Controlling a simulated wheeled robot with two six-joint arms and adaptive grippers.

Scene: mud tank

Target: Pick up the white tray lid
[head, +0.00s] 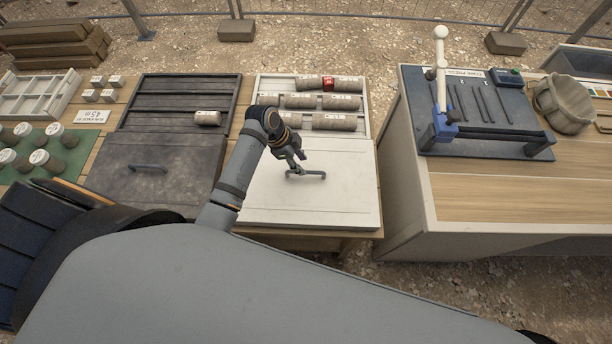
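The white tray lid (340,200) is a flat pale panel lying in front of the open rows of the white tray (366,100). A grey bar handle (316,176) stands at its middle. My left arm reaches in from the left over the lid, and my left gripper (296,163) points down at the handle. Its fingers are small and overlap the handle, so I cannot tell whether they are open or shut on it. The lid appears to lie flat. My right gripper is out of view.
A dark tray with its dark lid (130,185) lies left of the white tray. Several core pieces (335,122) lie in the white tray's rows. A separate bench with a core press (440,90) and a sack-like bucket (563,103) stands to the right, across a narrow gap.

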